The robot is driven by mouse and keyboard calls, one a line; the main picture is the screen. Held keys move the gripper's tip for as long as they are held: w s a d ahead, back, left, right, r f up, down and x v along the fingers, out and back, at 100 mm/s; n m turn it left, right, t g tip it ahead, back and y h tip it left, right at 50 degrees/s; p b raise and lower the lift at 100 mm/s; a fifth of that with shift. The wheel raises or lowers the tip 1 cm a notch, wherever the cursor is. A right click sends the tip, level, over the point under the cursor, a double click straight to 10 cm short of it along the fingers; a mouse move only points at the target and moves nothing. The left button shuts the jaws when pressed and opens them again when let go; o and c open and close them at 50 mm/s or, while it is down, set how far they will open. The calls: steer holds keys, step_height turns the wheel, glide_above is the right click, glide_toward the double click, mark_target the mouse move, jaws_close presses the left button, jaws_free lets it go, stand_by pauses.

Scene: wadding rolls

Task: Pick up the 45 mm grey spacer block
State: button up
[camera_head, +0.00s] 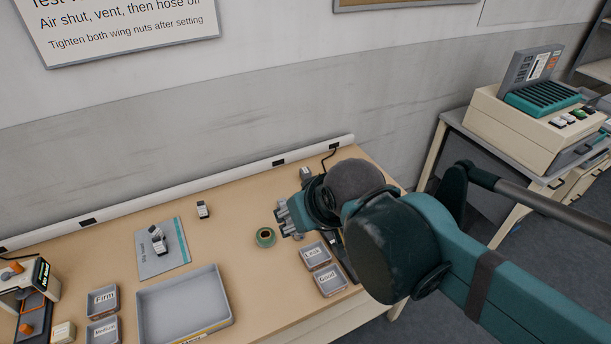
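Several small grey blocks with white labels are in view, and their sizes are too small to read. One block (203,210) stands alone on the table, right of the blue-grey mat (174,262). Dark and white blocks (157,239) sit close together on that mat. Another grey block (306,173) is at the back, just behind my gripper, partly hidden by it. I cannot tell which is the 45 mm spacer. My gripper (284,217) is over the right part of the table, its fingers pointing left and apart, with nothing seen between them.
An orange-knobbed device (28,290) stands at left. The white rail (190,189) runs along the back.

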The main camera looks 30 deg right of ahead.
steer(key=shift+w+r, duration=0.1)
steer(key=shift+w, duration=0.05)
steer(key=w, duration=0.1)
steer(key=n+g, duration=0.7)
steer(key=n, duration=1)
glide_above(304, 170)
steer(key=f, duration=2.5)
steer(key=shift+s+a, duration=0.15)
steer(key=shift+a, duration=0.1)
steer(key=shift+d+f, duration=0.15)
steer(key=shift+f, duration=0.2)
steer(key=shift+f, duration=1.25)
